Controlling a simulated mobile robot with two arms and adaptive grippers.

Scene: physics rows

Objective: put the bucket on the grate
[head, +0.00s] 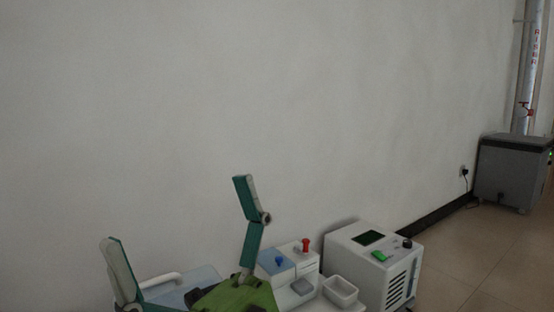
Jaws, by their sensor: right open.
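My right gripper (175,210) is at the bottom left of the head view, with its two teal fingers spread wide and its green body at the bottom edge. Only bare wall shows between the fingertips. I cannot make out a bucket or a grate in this view. My left gripper is not in view.
Behind the gripper is a pale blue surface with a white handle-like bar (160,280). To its right are a white unit with blue and red knobs (305,262), a small white open tray (341,289) and a white vented machine (372,262). A grey cabinet (512,172) stands far right; floor there is clear.

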